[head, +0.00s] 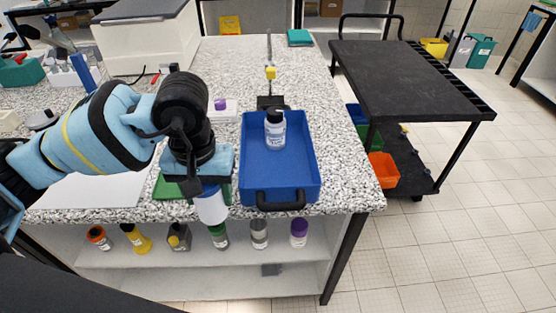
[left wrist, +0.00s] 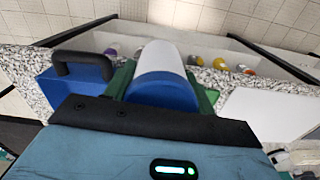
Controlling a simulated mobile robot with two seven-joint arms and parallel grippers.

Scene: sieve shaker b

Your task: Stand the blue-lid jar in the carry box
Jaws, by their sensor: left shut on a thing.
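My left gripper (head: 208,188) is shut on the blue-lid jar (head: 212,208), which has a white body and hangs below the gripper at the bench's front edge. In the left wrist view the jar's blue lid (left wrist: 162,92) is nearest the gripper and its white body (left wrist: 163,57) points away. The carry box (head: 248,185) is a blue open tray with a black front handle, on the bench just right of the gripper. The box also shows at left in the left wrist view (left wrist: 62,92). My right gripper is not in view.
Several jars, including a purple-lid one (head: 299,233), stand on the shelf below the bench top. A white block with a purple-topped item (head: 221,106) is behind the gripper. A black stand (head: 269,101) is behind the box. The box's front half looks free.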

